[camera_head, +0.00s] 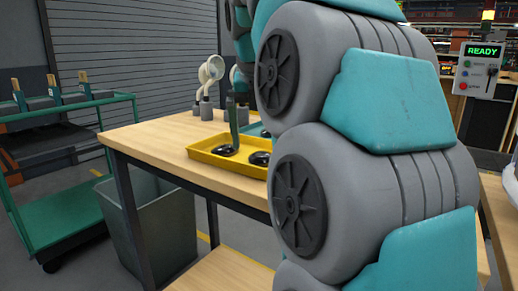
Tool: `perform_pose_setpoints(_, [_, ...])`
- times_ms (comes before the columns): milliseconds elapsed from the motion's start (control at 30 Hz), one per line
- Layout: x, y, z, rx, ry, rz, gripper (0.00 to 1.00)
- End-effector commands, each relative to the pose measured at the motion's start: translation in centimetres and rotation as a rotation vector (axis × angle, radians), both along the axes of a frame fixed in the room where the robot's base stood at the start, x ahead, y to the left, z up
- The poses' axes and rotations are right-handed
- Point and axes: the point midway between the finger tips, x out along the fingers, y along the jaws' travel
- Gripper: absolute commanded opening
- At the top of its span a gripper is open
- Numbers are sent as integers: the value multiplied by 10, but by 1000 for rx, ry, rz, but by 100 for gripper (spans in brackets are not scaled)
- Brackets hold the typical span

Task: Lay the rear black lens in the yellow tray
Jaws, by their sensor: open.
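The yellow tray (200,152) stands on the wooden table, partly hidden on its right by my arm. Two round, shiny black lenses lie in it: one at the left (226,151) and one further right (260,158), close to my arm. I cannot tell which one the task calls the rear lens. My gripper (233,136) shows only as a narrow dark part reaching down just above the left lens. It is open. Whether it touches the lens cannot be told, and the rest of it is hidden behind my arm.
A blue tray (254,130) shows partly behind the yellow one. A pale lamp-like device (211,70) and small grey blocks stand at the table's back. A green cart (60,220) is at left. The table's left end is clear.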

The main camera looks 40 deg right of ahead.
Motion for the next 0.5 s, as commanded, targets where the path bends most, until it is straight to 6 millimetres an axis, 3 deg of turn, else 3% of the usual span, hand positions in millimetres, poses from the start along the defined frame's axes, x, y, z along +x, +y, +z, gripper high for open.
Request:
perform_pose_setpoints(200, [-29, 22, 0, 0, -1, 1, 100])
perform_pose_setpoints(500, [-48, 37, 0, 1, -2, 1, 100])
